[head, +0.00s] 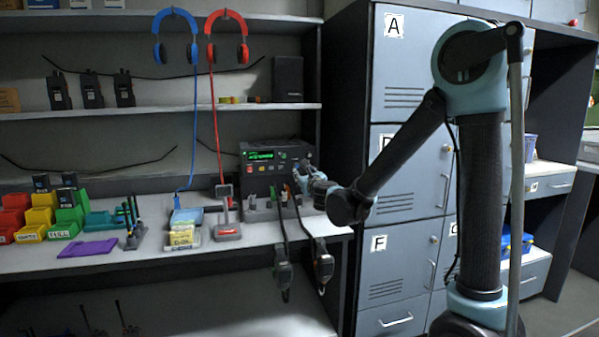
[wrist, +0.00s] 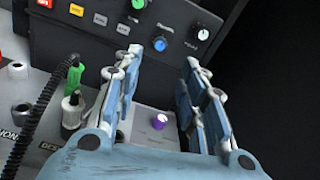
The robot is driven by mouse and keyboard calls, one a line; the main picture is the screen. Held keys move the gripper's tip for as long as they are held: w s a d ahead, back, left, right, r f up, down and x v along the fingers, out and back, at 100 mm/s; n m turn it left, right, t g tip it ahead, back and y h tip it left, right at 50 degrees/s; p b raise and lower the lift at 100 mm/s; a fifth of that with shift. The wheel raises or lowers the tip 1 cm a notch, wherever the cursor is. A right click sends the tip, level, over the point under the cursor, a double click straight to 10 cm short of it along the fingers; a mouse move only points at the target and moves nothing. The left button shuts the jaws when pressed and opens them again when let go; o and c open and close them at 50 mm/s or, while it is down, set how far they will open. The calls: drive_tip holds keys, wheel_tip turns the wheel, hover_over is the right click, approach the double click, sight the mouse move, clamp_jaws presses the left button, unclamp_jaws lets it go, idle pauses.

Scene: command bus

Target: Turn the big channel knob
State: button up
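The radio unit (head: 262,157) stands on the workbench with a lit green display. In the wrist view its dark front panel (wrist: 175,25) carries a blue knob (wrist: 160,43), a green knob (wrist: 138,4) and a pale knob with a green mark (wrist: 203,34). A purple knob (wrist: 160,121) sits on the pale surface below, seen between the fingers. I cannot tell which of these is the big channel knob. My gripper (wrist: 162,65) is open, its fingers apart with nothing between the tips. In the head view my gripper (head: 303,172) is at the radio's right front and hides part of it.
Coloured buttons (wrist: 75,10) line the panel's upper left. A green plug (wrist: 75,73) and a coiled black cable (wrist: 40,105) lie left of the fingers. Two handsets (head: 323,265) hang at the bench's front edge. Grey lockers (head: 400,95) stand right of the bench.

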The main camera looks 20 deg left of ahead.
sight(297, 167)
drive_tip(key=x, duration=0.9)
drive_tip(key=shift+w+a, duration=0.15)
drive_tip(key=shift+w, duration=0.15)
clamp_jaws()
